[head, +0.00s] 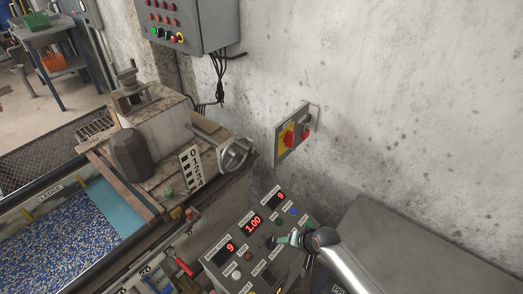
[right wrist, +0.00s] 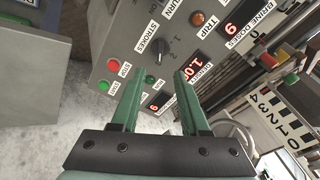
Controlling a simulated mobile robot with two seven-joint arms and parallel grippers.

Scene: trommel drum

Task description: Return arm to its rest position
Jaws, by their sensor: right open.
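My right arm comes in from the lower right in the head view. Its right gripper (head: 288,240) hangs over the right side of the grey control panel (head: 238,272). In the right wrist view the gripper (right wrist: 157,78) has its two green fingers apart, with nothing held between them. A black rotary knob (right wrist: 157,51) marked STROKES shows beyond and between the fingertips. I cannot tell whether a fingertip touches the panel. My left gripper is not in view.
The panel has red digital displays (head: 253,224) and several buttons. A yellow and red wall switch (head: 289,137) and a grey wall cabinet (head: 190,20) are near. A handwheel (head: 235,154) sits left of the panel. A grey surface (head: 400,240) at right looks clear.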

